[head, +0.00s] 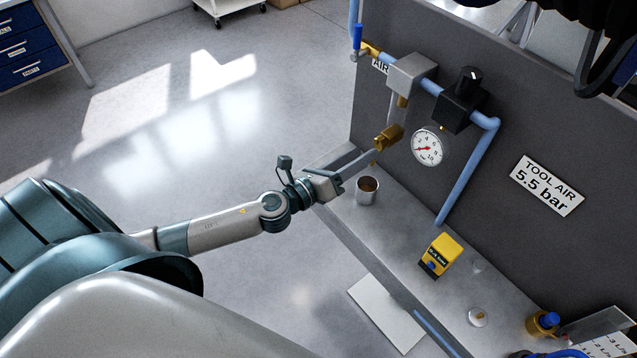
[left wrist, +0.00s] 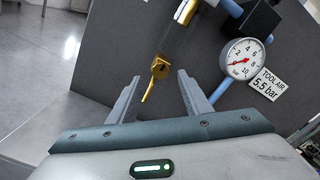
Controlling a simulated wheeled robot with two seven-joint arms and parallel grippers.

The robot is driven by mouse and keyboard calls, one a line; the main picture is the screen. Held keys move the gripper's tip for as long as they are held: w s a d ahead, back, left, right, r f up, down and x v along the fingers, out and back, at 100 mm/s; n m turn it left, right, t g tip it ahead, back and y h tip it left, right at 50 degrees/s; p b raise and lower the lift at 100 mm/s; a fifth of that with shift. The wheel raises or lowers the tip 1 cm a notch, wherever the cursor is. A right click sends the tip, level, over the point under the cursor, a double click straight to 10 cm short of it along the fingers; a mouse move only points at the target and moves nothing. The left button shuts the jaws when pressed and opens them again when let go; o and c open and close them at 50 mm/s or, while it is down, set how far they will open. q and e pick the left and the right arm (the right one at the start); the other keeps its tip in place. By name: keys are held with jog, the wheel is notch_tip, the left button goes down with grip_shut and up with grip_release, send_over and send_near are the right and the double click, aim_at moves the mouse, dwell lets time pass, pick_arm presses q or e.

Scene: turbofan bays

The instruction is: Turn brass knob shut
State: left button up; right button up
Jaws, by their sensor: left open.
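The brass knob (head: 388,138) hangs below the grey filter block (head: 411,72) on the panel, left of the pressure gauge (head: 427,148). In the left wrist view the knob (left wrist: 160,68) appears between the fingertips, with a thin brass piece pointing down from it. My left gripper (head: 364,158) is open, its fingers pointing at the knob from the lower left. In the left wrist view a finger of the left gripper (left wrist: 158,78) stands on each side of the knob, with visible gaps. I cannot tell whether either touches it. My right gripper is not in view.
A metal cup (head: 367,191) stands on the ledge below the knob. A yellow box (head: 440,255) stands farther right on it. Blue pipe (head: 470,165) and a black regulator (head: 463,100) are on the panel. Floor at the left is open.

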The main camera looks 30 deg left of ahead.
pick_arm(q)
jog(key=b+v, duration=0.5)
jog(key=v, duration=0.7)
jog(key=shift+s, duration=0.2)
